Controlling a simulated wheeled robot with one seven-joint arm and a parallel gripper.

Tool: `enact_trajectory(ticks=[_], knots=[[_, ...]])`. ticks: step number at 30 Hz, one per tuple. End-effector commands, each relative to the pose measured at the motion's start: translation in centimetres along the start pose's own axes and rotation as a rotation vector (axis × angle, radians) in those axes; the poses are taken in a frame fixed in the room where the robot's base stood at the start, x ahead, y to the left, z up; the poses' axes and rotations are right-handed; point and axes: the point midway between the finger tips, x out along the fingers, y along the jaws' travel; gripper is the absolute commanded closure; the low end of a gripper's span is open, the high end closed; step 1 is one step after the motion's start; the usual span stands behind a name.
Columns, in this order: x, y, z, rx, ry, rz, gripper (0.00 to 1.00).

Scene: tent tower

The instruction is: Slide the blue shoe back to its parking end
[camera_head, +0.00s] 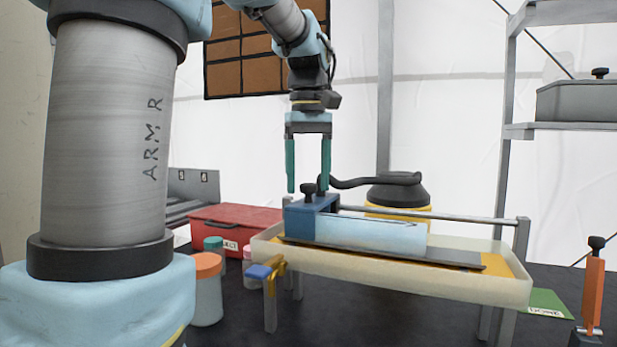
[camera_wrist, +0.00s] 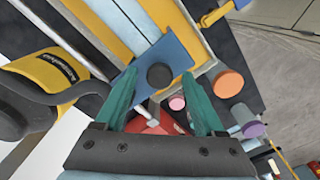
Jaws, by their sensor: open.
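The blue shoe (camera_head: 303,219) is a block with a black knob (camera_head: 309,192) on top. It sits at the left end of a rail (camera_head: 440,216) above a cream tray (camera_head: 400,281). A pale translucent block (camera_head: 370,235) lies right of the shoe. My gripper (camera_head: 309,188) is open above the shoe, its green fingers pointing down on either side of the knob. In the wrist view the shoe (camera_wrist: 176,55) and the knob (camera_wrist: 160,76) show just beyond my fingertips (camera_wrist: 164,77). I cannot tell whether the fingers touch the shoe.
A yellow canister (camera_head: 398,197) with a black hose stands behind the tray. A red box (camera_head: 235,226) and several jars, one orange-lidded (camera_head: 207,266), stand at left. An orange-handled tool (camera_head: 593,288) stands at right.

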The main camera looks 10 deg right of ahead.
Motion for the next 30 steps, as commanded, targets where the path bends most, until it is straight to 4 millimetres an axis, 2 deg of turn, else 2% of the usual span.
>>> enact_trajectory(ticks=[2, 20, 30], knots=[[-0.01, 0.0, -0.01, 0.0, 0.0, 0.0, 0.32], [-0.04, -0.01, -0.01, 0.0, 0.0, 0.0, 1.0], [-0.05, -0.02, -0.02, 0.0, 0.0, 0.0, 1.0]])
